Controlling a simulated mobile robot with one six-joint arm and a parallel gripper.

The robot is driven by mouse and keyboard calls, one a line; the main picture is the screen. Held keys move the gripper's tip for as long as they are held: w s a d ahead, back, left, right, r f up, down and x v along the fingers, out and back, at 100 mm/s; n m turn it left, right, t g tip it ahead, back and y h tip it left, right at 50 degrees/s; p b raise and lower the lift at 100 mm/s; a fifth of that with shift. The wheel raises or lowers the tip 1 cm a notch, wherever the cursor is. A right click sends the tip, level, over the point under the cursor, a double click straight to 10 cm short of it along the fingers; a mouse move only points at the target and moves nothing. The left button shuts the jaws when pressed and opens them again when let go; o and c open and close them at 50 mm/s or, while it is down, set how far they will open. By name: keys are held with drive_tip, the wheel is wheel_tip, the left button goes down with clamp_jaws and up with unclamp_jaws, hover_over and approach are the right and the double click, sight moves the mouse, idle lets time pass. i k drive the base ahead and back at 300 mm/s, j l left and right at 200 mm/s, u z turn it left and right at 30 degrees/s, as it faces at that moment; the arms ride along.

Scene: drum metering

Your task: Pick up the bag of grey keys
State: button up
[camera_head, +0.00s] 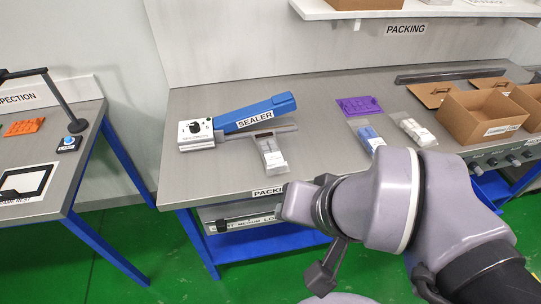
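A clear bag with pale grey pieces and a white label (273,155) lies on the packing bench, its upper end at the jaw of the blue-armed sealer (240,123). Another clear bag with whitish-grey pieces (413,129) lies farther right, beside a bag with blue pieces (367,136). The frame is too coarse to tell which pale bag holds the grey keys. My arm crosses the lower right, and its wrist end with my gripper (321,272) is in front of the bench's front edge, apart from the bags. Its fingers cannot be made out clearly.
A purple part (359,105) lies behind the blue bag. An open cardboard box (481,117) stands at the right of the packing bench (218,175). A shelf (400,13) overhangs the back. The inspection bench (60,205) is at left, with green floor between.

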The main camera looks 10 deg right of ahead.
sight(274, 162)
drive_tip(key=i+u, duration=0.1)
drive_tip(key=u, duration=0.25)
drive_tip(key=i+u, duration=0.15)
drive_tip(key=u, duration=0.2)
drive_tip(key=i+l+u, duration=0.1)
drive_tip(key=u, duration=0.25)
